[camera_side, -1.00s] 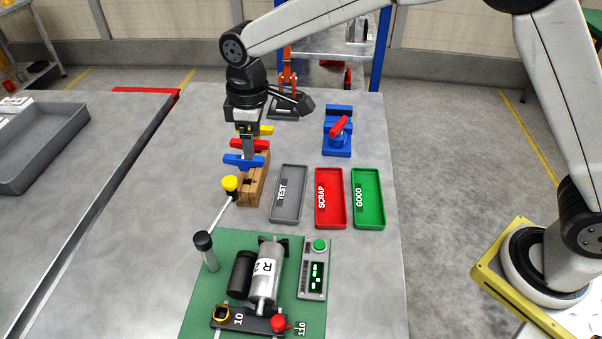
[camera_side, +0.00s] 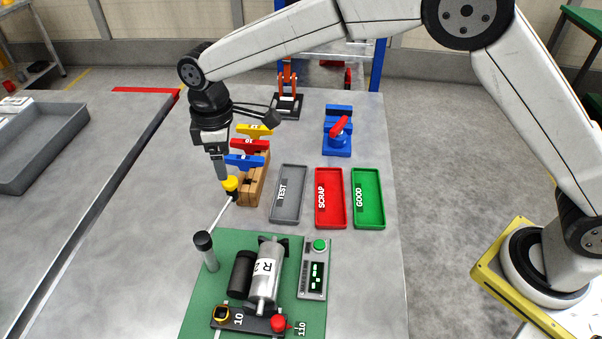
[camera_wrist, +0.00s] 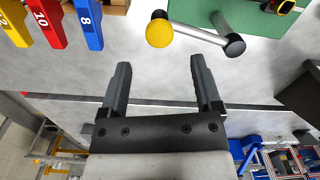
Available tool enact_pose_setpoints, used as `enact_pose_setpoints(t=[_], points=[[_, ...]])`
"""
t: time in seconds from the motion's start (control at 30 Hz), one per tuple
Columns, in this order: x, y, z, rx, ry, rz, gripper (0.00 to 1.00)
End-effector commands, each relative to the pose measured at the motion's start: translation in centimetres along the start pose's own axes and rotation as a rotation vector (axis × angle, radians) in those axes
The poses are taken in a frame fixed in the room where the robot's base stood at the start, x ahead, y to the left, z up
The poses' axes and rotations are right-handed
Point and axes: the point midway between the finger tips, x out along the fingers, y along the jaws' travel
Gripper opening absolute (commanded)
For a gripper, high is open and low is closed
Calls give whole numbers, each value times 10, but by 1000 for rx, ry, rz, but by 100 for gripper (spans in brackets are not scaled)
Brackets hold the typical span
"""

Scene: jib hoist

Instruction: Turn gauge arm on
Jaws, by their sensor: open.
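The gauge arm is a thin pale rod (camera_side: 219,213) from a black-capped post (camera_side: 205,242) to a yellow knob (camera_side: 230,183). The knob end points away from the green plate, toward the wooden block. My gripper (camera_side: 222,177) is open and empty, pointing down beside the knob in the side view. In the wrist view my gripper (camera_wrist: 160,66) has its two fingers spread wide. There the yellow knob (camera_wrist: 159,32) lies just beyond the fingertips, centred between them, and the black post cap (camera_wrist: 235,46) is to its right. Whether a finger touches the knob cannot be told.
A wooden block (camera_side: 253,182) holding blue, red and yellow T-handles stands close to the right of the knob. Test (camera_side: 288,218), scrap and good trays lie further right. The green plate (camera_side: 215,285) carries a motor (camera_side: 266,270) and a button box (camera_side: 313,270). The table left is clear.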

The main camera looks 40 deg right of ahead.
Motion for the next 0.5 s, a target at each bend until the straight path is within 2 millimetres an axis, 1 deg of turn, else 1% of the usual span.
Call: enact_pose_setpoints(t=[0.1, 0.3, 0.5], points=[[16, 0, 0, 0, -2, -2, 82], [39, 0, 0, 0, 0, -1, 82], [51, 0, 0, 0, 1, 0, 82]])
